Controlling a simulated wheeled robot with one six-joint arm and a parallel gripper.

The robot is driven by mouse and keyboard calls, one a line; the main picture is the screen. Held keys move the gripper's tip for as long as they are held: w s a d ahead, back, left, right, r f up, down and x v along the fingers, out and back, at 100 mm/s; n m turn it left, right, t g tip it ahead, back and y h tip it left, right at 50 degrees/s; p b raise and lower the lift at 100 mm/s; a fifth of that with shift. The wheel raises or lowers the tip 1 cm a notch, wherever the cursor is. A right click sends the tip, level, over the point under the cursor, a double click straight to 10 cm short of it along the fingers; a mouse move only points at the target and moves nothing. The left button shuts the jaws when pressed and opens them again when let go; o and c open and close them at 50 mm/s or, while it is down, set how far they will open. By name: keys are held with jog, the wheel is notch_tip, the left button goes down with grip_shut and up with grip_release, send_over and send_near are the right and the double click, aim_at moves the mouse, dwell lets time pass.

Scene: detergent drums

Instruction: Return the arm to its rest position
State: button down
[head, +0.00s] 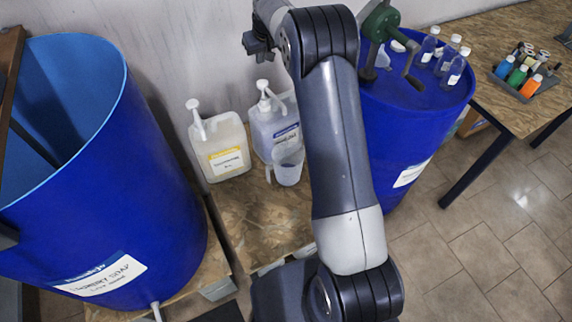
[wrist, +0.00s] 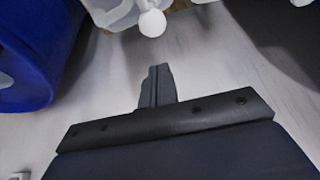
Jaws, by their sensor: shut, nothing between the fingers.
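My arm rises through the middle of the head view and bends over at the top, near the grey wall. My gripper (wrist: 158,70) shows in the wrist view as two dark fingers pressed together, with nothing between them. In the wrist view the fingers appear against the pale wall, below a white pump top (wrist: 152,22) and apart from it. In the head view, a dark part at the end of my arm (head: 258,45) shows at upper centre-left; the fingertips cannot be made out there.
A big open blue drum (head: 110,190) stands left. A closed blue drum (head: 400,130) carries a green hand pump (head: 381,22) and clear bottles (head: 445,55). Two pump jugs (head: 222,148) (head: 272,122) and a clear measuring jug (head: 287,163) stand between.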

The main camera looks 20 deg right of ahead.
aim_at(261, 81)
jog(key=shift+f, duration=0.1)
dwell(0.3)
notch_tip(261, 81, down, 7)
jog(key=b, duration=0.5)
jog(key=shift+f+b, duration=0.2)
jog(key=shift+b, duration=0.15)
